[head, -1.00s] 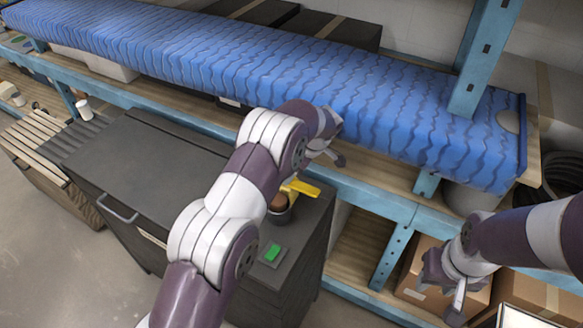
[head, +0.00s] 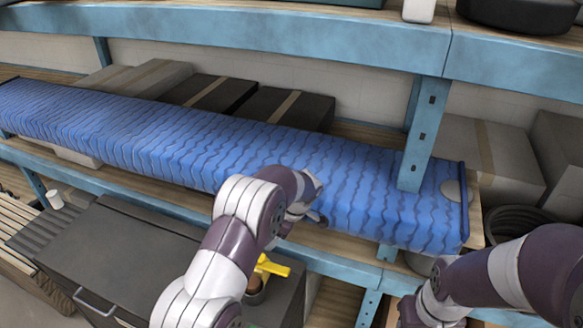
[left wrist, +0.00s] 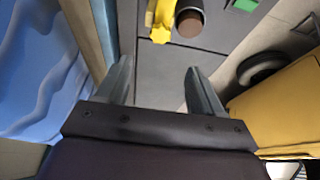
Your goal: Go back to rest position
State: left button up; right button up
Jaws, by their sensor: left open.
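My left gripper (head: 308,205) is in front of the blue wavy-patterned roll on the shelf, above the right end of the dark cabinet. In the left wrist view its two fingers (left wrist: 158,85) are spread apart with nothing between them. My right arm comes in from the right in the head view; its gripper end (head: 425,312) is low at the bottom edge, and its fingers are cut off or hidden there.
The blue roll (head: 130,135) lies along the shelf. A yellow object (head: 272,267) and a dark cup with brown contents (left wrist: 189,24) stand on the dark cabinet (head: 130,255). A blue shelf post (head: 424,130) rises at the right. Dark boxes (head: 285,108) sit behind.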

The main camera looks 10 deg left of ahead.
pick_arm(q)
jog(key=s+a+f+m+h+b, duration=0.1)
jog(key=s+a+f+m+b, duration=0.1)
jog(key=s+m+b, duration=0.3)
jog(key=s+a+f+m+h+b, duration=0.1)
jog(key=s+f+m+b, duration=0.4)
jog(key=s, duration=0.9)
jog(key=s+a+f+m+h+b, duration=0.2)
jog(key=s+m+b, duration=0.3)
jog(key=s+b, duration=0.4)
jog(key=shift+s+a+f+m+b, duration=0.35)
jog(key=shift+a+f+b, duration=0.3)
jog(key=shift+f+b, duration=0.15)
jog(key=shift+w, duration=0.15)
